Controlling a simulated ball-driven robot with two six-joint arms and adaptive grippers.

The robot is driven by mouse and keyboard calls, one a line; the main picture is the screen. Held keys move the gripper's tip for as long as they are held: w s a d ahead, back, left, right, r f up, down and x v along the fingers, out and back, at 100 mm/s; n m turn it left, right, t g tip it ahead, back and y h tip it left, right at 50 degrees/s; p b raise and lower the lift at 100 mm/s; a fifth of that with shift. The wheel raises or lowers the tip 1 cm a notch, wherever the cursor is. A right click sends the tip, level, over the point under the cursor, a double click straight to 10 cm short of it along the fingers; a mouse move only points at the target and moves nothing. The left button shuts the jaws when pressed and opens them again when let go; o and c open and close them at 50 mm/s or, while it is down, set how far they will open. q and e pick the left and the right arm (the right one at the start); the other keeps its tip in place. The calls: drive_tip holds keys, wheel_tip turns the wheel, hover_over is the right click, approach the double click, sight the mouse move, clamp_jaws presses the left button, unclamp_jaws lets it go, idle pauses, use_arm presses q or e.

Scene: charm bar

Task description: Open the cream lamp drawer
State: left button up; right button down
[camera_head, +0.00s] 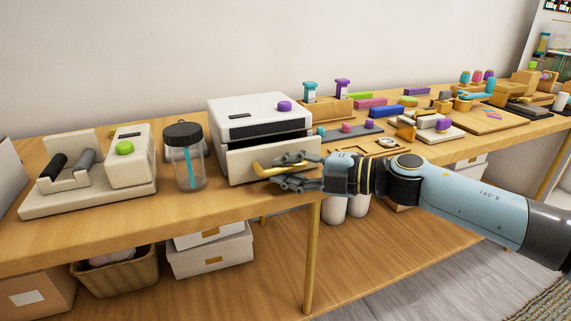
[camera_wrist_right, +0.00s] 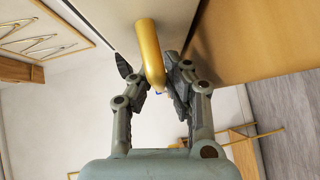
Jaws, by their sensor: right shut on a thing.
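The cream lamp box (camera_head: 255,106) stands on the wooden bench left of centre, with a purple knob (camera_head: 284,106) on top. Its cream drawer front (camera_head: 240,165) faces me and stands a little forward of the body, with a dark gap above it. The brass handle (camera_head: 262,168) is on the drawer front; in the right wrist view the handle (camera_wrist_right: 149,50) lies between the fingers. My right gripper (camera_head: 272,168) reaches in from the right and is shut on this handle; it also shows in the right wrist view (camera_wrist_right: 149,78). My left gripper is not in view.
A lidded glass jar (camera_head: 185,160) stands close left of the box. A cream device with a green knob (camera_head: 125,150) is farther left. Small coloured parts and trays (camera_head: 440,130) fill the bench to the right. Bare bench (camera_head: 150,222) lies along the front edge.

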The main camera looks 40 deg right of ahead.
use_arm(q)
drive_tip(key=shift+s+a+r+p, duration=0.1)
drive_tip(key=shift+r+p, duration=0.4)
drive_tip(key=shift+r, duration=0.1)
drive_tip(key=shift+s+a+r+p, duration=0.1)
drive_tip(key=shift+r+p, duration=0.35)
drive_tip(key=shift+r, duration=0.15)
use_arm(e)
drive_tip(key=s+a, duration=0.2)
drive_tip(key=s, duration=0.5)
drive_tip(key=shift+s, duration=0.15)
drive_tip(key=c, duration=1.6)
unclamp_jaws()
drive_tip(key=shift+r, duration=0.15)
drive_tip(key=shift+c, duration=0.2)
drive_tip(key=o, duration=0.3)
drive_tip(key=shift+s+d, duration=0.1)
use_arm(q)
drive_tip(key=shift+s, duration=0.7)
